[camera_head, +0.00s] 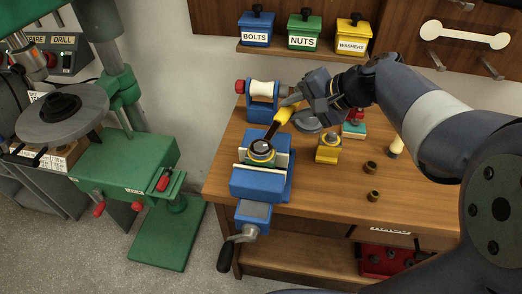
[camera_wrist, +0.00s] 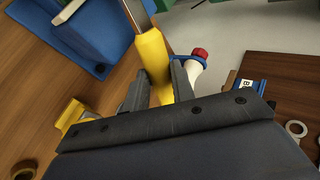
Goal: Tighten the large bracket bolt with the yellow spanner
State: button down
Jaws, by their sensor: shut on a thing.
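The yellow spanner (camera_head: 284,114) is in my gripper (camera_head: 298,101), with its jaws shut around the yellow handle. Its dark shaft slopes down left to a ring-like head over the bracket (camera_head: 261,157) in the blue vise (camera_head: 262,182). The head is at the bolt position and hides the bolt; I cannot tell whether it is fully seated. In the wrist view the yellow handle (camera_wrist: 152,56) runs up between my gripper's two dark fingers (camera_wrist: 160,84), and the spanner's far end is out of frame.
A blue stand with a white roller (camera_head: 265,89) is behind the vise. A yellow block (camera_head: 328,149) and two brass pieces (camera_head: 370,167) lie to the right on the workbench (camera_head: 320,187). Labelled bins (camera_head: 305,34) sit on a shelf above. A green drill press (camera_head: 125,165) stands left.

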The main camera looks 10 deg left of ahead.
jog(key=shift+s+d+m+t+h, duration=0.4)
jog(key=shift+s+d+m+t, duration=0.2)
jog(key=shift+m, duration=0.2)
jog(key=shift+s+d+m+t+h, duration=0.45)
jog(key=shift+d+m, duration=0.2)
jog(key=shift+m, duration=0.15)
dwell(0.9)
jog(key=shift+w+a+n+g+y+b, duration=0.4)
jog(key=shift+w+a+n+g+y, duration=0.25)
jog(key=shift+n, duration=0.35)
dwell(0.8)
jog(key=c, duration=1.7)
grip_release()
jog(key=shift+a, duration=0.1)
grip_shut()
jog(key=shift+w+a, duration=0.15)
jog(key=shift+r+p, duration=0.3)
jog(key=shift+r, duration=0.4)
